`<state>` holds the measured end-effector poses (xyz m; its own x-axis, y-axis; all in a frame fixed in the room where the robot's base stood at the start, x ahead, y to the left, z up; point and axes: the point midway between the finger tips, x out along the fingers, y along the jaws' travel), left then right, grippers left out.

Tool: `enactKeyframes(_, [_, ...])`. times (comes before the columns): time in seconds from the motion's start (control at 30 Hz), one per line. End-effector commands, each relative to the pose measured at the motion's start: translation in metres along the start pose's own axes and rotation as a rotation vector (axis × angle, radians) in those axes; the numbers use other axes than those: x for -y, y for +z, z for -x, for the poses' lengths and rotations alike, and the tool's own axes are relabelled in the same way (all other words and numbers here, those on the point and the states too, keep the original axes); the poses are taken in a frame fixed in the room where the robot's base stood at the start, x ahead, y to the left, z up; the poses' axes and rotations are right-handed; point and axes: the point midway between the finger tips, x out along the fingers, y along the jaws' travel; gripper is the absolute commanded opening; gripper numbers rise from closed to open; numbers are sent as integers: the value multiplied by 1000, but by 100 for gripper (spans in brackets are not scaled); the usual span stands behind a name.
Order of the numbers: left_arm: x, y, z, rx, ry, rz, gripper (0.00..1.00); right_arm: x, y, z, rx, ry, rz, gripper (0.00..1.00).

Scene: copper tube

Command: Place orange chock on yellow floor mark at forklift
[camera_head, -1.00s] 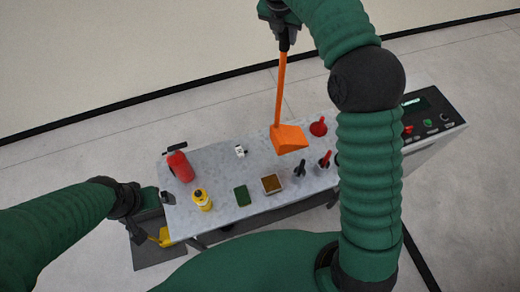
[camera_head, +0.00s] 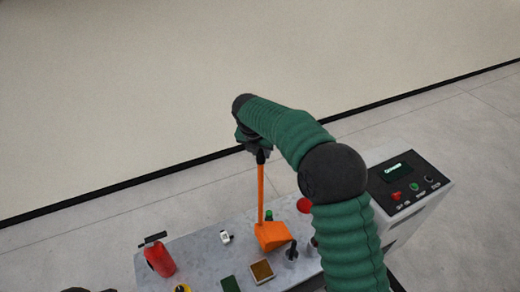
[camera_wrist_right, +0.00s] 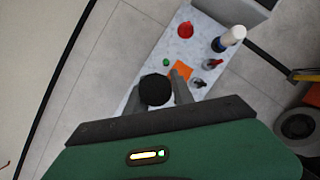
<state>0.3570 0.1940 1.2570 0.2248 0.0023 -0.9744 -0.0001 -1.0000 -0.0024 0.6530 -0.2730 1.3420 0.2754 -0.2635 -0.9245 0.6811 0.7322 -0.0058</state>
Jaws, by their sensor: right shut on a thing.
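The orange chock (camera_head: 272,236), a wedge on a long orange handle, hangs from my right gripper (camera_head: 260,154). That gripper is shut on the dark top of the handle. In the head view the wedge appears over the workbench; its height above the top is hard to tell. In the right wrist view the dark knob (camera_wrist_right: 155,90) sits between the fingers, and part of the orange wedge (camera_wrist_right: 180,71) shows beyond. My left gripper is out of view. I cannot make out the yellow floor mark or a whole forklift; a dark wheel (camera_wrist_right: 298,127) shows at the lower right.
The grey bench (camera_head: 190,255) carries a red canister (camera_head: 160,260), a small white item (camera_head: 226,237), two small trays and dark-handled tools. A control console (camera_head: 405,185) stands at its right. Bare floor lies behind the bench. A yellow-orange bar (camera_wrist_right: 306,76) shows near the wheel.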

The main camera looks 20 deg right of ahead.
Motion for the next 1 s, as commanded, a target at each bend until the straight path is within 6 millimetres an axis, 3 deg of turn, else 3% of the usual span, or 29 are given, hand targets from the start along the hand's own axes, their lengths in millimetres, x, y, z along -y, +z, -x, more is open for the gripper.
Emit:
enactKeyframes(0.43, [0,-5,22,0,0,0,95,0,-15,-43,9,5,-1,0])
enactKeyframes(0.67, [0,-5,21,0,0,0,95,-1,-16,-48,11,7,-2,0])
enactKeyframes(0.7, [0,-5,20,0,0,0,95,0,-20,-52,4,3,-2,32])
enactKeyframes(0.87, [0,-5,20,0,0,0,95,0,-19,-52,3,3,-2,51])
enactKeyframes(1.0, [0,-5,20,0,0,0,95,0,-19,-52,3,3,-1,51])
